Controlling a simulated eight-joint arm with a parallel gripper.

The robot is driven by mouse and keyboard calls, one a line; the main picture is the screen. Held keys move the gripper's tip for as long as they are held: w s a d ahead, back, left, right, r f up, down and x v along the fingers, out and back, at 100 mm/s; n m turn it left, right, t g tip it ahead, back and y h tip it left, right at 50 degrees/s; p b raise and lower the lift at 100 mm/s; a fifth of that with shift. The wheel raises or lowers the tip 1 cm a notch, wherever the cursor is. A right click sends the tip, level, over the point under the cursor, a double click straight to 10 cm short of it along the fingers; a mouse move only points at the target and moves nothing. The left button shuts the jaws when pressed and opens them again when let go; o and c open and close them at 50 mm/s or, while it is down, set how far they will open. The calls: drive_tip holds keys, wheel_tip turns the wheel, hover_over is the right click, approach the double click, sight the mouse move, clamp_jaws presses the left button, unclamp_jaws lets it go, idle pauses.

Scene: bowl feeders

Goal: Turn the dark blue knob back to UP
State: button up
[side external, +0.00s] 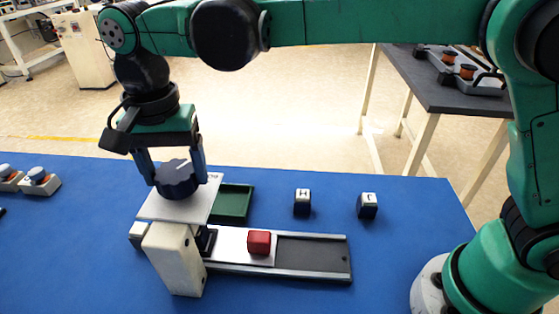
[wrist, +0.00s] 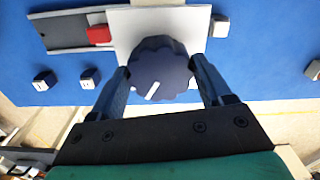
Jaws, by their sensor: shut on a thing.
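The dark blue knob (side external: 176,180) sits on a light grey plate (side external: 150,207) on top of a white box-like feeder stand (side external: 175,258). My gripper (side external: 171,165) points down with its two fingers on either side of the knob and is shut on it. In the wrist view the knob (wrist: 160,70) lies between my fingertips (wrist: 160,78). A white pointer line on the knob points down and slightly left in that view. Any UP mark on the plate cannot be read.
A red block (side external: 259,242) sits on a rail (side external: 330,262) beside the stand. A green tray (side external: 235,201) lies behind it. Two dark cubes with white lettered tops (side external: 302,203) (side external: 368,206) stand to the right. Other knobs (side external: 40,180) are at far left.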

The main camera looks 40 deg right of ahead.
sight(175, 171)
drive_tip(key=n, duration=0.4)
drive_tip(key=shift+n, duration=0.4)
drive_tip(key=n, duration=0.3)
drive_tip(key=shift+n, duration=0.3)
drive_tip(key=n, duration=0.4)
drive_tip(key=shift+n, duration=2)
drive_tip(key=o, duration=1.2)
drive_tip(key=shift+o, duration=0.2)
drive_tip(key=shift+r, duration=2.85)
